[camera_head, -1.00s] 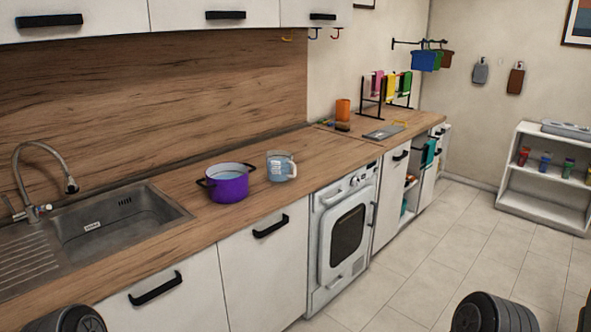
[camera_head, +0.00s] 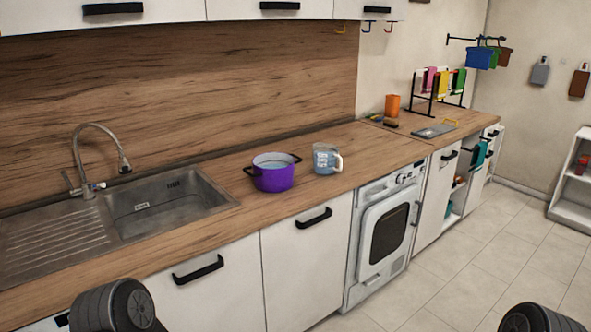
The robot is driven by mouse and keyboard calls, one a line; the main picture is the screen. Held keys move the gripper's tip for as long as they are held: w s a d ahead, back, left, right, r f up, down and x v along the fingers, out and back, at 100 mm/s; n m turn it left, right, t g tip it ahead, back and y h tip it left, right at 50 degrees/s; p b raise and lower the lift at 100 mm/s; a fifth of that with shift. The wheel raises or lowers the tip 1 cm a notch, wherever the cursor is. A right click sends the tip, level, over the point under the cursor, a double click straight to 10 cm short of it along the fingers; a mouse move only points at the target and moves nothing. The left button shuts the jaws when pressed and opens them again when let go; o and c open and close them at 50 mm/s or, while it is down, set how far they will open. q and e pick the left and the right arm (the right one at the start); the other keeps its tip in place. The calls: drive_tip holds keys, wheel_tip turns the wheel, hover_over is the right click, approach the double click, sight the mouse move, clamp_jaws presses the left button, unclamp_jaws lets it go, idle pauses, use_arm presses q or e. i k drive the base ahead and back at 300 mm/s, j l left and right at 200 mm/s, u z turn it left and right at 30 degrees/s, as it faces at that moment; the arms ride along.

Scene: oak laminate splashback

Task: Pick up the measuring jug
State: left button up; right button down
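The measuring jug (camera_head: 325,159) is clear with a bluish tint and stands upright on the wooden worktop. Its handle points to the right. It stands just right of and slightly behind a purple pot, apart from it. Dark rounded parts of my arms show at the bottom left and bottom right edges, well short of the jug. Neither gripper is in view.
The purple pot (camera_head: 273,173) with two dark handles stands close to the jug's left. A sink (camera_head: 165,207) with a tap (camera_head: 100,160) lies further left. A white oven-like appliance (camera_head: 385,235) is under the worktop (camera_head: 370,150). Worktop right of the jug is clear.

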sight(325, 156)
drive_tip(key=i+u, duration=0.3)
drive_tip(key=i, duration=0.15)
drive_tip(key=i+l+u, duration=0.15)
drive_tip(key=i+u, duration=0.15)
drive_tip(key=i, duration=0.15)
drive_tip(key=i+l+u, duration=0.3)
drive_tip(key=i+j, duration=0.05)
drive_tip(key=i, duration=0.05)
